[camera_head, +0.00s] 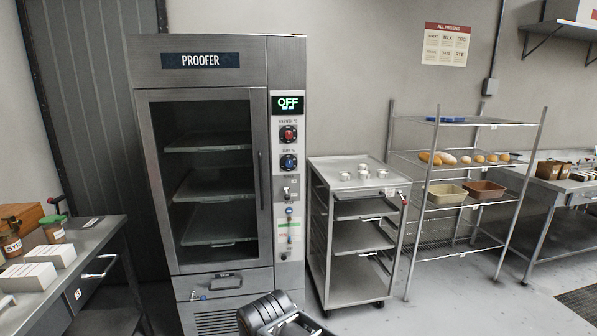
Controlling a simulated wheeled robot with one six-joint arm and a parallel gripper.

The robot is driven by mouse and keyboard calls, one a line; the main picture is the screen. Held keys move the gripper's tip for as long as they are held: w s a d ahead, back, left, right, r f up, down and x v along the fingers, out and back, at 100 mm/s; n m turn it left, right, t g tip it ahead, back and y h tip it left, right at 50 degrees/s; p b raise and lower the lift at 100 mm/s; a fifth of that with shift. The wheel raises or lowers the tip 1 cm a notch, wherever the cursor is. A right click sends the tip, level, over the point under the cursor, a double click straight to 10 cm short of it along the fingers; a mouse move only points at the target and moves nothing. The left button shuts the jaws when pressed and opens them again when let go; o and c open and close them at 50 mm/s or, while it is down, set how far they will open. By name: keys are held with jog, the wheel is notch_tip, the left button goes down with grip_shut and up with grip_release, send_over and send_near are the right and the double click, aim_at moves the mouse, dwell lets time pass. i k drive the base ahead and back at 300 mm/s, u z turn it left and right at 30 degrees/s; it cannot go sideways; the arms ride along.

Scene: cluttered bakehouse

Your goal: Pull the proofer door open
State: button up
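The proofer (200,60) is a tall steel cabinet left of centre. Its glass-paned door (156,190) looks closed, with wire or tray shelves visible through the pane. A dark upright bar handle (262,180) runs along the door's right edge, beside the control panel. Nothing touches the handle. A black ribbed part with metal pieces, which looks like the end of my arm with my gripper (290,322), shows at the bottom edge, low in front of the proofer and well below the handle. Its fingers are not clear.
The control panel (289,160) reads OFF. A steel rack trolley (341,169) with small metal cups stands close to the proofer's right. A wire shelf (460,121) with loaves and tins is further right. A steel bench (95,235) stands at left. Some floor shows right of the trolley.

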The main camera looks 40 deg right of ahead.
aim_at(257, 96)
jog(key=z, duration=0.25)
jog(key=i, duration=0.95)
jog(key=u, duration=0.3)
